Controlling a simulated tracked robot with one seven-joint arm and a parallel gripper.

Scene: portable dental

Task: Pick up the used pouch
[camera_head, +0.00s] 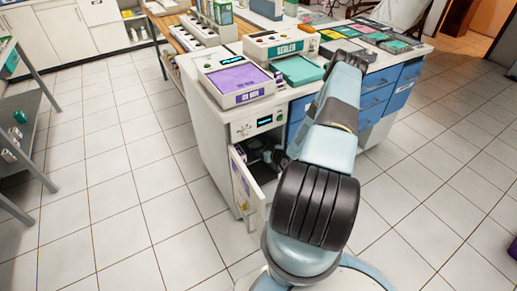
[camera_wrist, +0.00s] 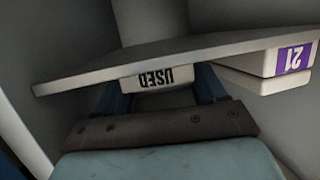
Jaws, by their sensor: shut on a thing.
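The used pouch (camera_wrist: 157,78) is a pale, flat piece with a dark "USED" label, which reads upside down in the wrist view. My gripper (camera_wrist: 160,92) is shut on it, with a blue finger at each side. The pouch lies right against a flat grey plate (camera_wrist: 85,76); I cannot tell whether they touch. In the head view my gripper (camera_head: 277,160) is inside the open compartment of a white cabinet (camera_head: 215,140), and the pouch is hidden there.
A pale block with a purple "21" label (camera_wrist: 293,60) is close at the right of the pouch. The compartment door (camera_head: 246,186) stands open towards me. A purple-topped device (camera_head: 238,80) and a sealer (camera_head: 283,47) stand on the counter above.

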